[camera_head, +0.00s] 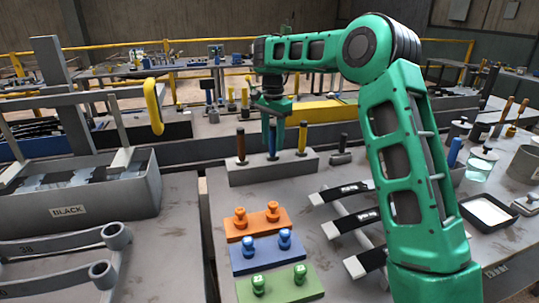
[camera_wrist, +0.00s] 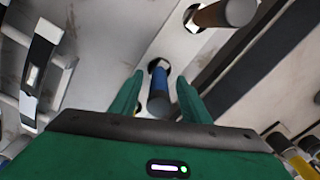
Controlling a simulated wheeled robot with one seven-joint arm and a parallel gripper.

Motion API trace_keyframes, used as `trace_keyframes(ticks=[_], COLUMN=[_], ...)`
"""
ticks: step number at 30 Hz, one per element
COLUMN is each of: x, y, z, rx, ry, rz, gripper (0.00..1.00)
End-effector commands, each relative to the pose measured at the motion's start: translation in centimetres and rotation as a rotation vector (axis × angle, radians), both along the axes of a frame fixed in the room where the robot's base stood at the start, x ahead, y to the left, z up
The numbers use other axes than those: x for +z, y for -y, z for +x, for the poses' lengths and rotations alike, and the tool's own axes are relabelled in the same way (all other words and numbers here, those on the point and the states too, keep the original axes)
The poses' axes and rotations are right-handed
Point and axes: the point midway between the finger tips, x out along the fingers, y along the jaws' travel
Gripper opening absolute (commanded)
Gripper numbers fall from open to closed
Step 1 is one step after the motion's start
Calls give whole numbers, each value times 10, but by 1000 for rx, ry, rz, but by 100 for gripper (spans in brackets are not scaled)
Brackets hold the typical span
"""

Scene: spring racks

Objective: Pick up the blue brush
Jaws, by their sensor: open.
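The blue brush (camera_head: 272,141) stands upright in the middle of a grey block (camera_head: 272,173), between a brown-handled one (camera_head: 241,146) and a yellow one with a dark top (camera_head: 302,139). My gripper (camera_head: 273,142) points down over it, with its green fingers at either side of the blue handle. In the wrist view, the blue brush (camera_wrist: 159,84) shows between the open fingers (camera_wrist: 160,76), with a gap on each side. Its dark end is toward the camera; its lower part is hidden in the block's hole.
Orange, blue and green plates (camera_head: 250,252) with knobs lie in front of the block. A rack with black-and-white strips (camera_head: 352,222) is to their right. A grey bin labelled BLACK (camera_head: 110,210) stands at left. A yellow hook (camera_head: 153,106) hangs above it.

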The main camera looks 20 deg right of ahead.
Motion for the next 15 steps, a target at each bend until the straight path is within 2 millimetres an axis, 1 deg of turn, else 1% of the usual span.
trace_keyframes(ticks=[1,4,7,13,14,15], x=[-8,-17,-20,-20,-20,-20], y=[1,1,0,0,0,0], z=[0,0,0,1,1,0], rx=[-1,-1,0,0,0,0], ry=[-3,-2,0,0,0,0], rz=[1,0,0,0,0,0], gripper=[42,42,42,42,35,26])
